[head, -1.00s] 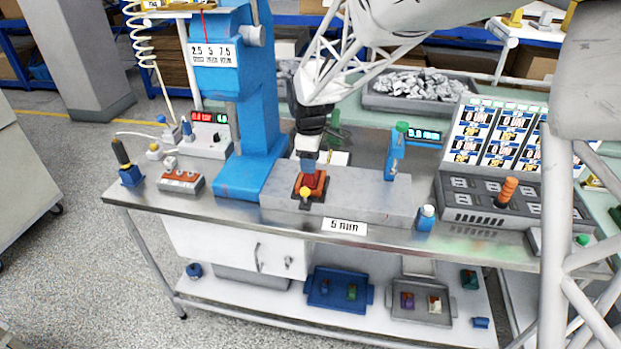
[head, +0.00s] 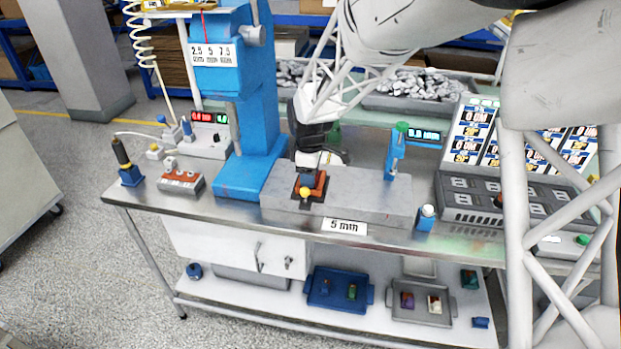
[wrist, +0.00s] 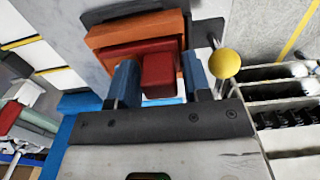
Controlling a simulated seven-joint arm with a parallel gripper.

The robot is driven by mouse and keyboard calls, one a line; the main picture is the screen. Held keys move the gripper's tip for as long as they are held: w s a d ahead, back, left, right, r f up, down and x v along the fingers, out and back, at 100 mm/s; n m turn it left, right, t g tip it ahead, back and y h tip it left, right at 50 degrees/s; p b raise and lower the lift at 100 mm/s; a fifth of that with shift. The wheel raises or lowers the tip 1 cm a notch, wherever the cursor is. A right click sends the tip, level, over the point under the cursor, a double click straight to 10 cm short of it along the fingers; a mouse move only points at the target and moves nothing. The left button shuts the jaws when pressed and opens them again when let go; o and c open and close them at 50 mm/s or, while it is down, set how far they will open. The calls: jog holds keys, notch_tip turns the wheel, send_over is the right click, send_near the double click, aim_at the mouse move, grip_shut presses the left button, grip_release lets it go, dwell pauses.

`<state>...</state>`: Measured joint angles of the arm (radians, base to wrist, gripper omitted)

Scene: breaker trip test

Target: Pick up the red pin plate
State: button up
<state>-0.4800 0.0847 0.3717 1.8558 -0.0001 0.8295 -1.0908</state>
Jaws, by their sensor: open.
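The red pin plate (wrist: 160,72) appears in the wrist view as a red block with a raised tab, set in an orange holder (wrist: 108,40). In the head view the orange-red holder (head: 320,186) sits on the grey block on the bench, and my gripper largely hides the plate. My gripper (wrist: 160,82) is open. Its blue fingers stand on either side of the red tab, close to it; I cannot tell whether they touch it. In the head view my gripper (head: 308,174) is low over the holder.
A yellow ball knob (wrist: 225,63) stands close beside the right finger. The blue press column (head: 255,110) is just left of my gripper. A blue post with a green top (head: 395,152) stands to the right on the grey block (head: 365,205). A meter panel (head: 470,205) lies farther right.

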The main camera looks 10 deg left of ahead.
jog(key=c, duration=0.7)
jog(key=shift+c, duration=0.2)
jog(key=shift+r, duration=5.05)
